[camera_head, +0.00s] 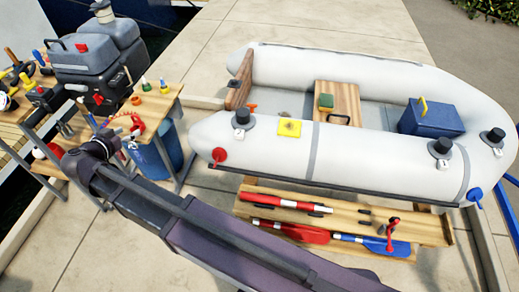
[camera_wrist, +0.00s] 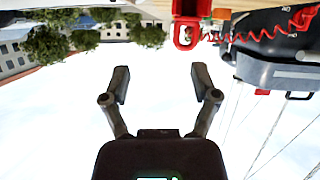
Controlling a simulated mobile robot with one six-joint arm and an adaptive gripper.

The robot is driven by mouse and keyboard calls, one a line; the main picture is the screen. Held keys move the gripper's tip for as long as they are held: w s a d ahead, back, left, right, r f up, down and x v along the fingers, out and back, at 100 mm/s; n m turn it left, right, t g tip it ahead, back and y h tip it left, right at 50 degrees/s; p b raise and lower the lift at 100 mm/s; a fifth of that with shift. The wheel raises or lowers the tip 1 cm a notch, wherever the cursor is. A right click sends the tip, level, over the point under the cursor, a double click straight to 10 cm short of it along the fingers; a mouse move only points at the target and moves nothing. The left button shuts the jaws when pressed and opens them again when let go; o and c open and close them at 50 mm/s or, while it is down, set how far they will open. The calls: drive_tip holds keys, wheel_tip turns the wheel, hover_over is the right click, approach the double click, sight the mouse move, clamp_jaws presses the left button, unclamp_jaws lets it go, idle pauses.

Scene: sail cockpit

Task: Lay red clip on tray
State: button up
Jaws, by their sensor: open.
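A red clip (camera_wrist: 187,28) shows at the top of the wrist view, with a red coiled cord (camera_wrist: 265,33) running right from it. In the head view, the red coil (camera_head: 133,122) shows at the edge of the wooden bench (camera_head: 160,103); the clip itself is too small to make out there. My gripper (camera_wrist: 160,72) is open, with nothing between its fingers, and is apart from the clip. In the head view my arm reaches toward the bench, but my fingers cannot be made out. I cannot tell which surface is the tray.
A grey outboard motor (camera_head: 95,60) stands behind the bench, which holds small bottles. A blue bin (camera_head: 155,155) is below it. A white inflatable boat (camera_head: 300,155) lies to the right, with a wooden rack (camera_head: 425,228) in front. Bare paving lies between bench and boat.

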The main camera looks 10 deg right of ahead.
drive_tip(key=w+d+f+n+g, duration=0.1)
drive_tip(key=d+f+g, duration=0.3)
drive_tip(key=d, duration=0.9)
drive_tip(key=w+d+f+g, duration=0.1)
drive_tip(key=d+f+g, duration=0.25)
drive_tip(key=d, duration=0.85)
drive_tip(key=s+d+f+n+g+y, duration=0.1)
drive_tip(key=s+d+f+g+y, duration=0.1)
drive_tip(key=d, duration=0.7)
drive_tip(key=s+d+f+n+g+y, duration=0.2)
drive_tip(key=s+d, duration=0.4)
drive_tip(key=d, duration=0.4)
drive_tip(key=shift+s+d+g+y, duration=0.25)
drive_tip(key=shift+s+g+y, duration=0.2)
drive_tip(key=shift+y, duration=0.55)
wheel_tip(320, 180, up, 15)
drive_tip(key=p, duration=1.5)
drive_tip(key=shift+r+p, duration=0.2)
drive_tip(key=shift+p, duration=0.15)
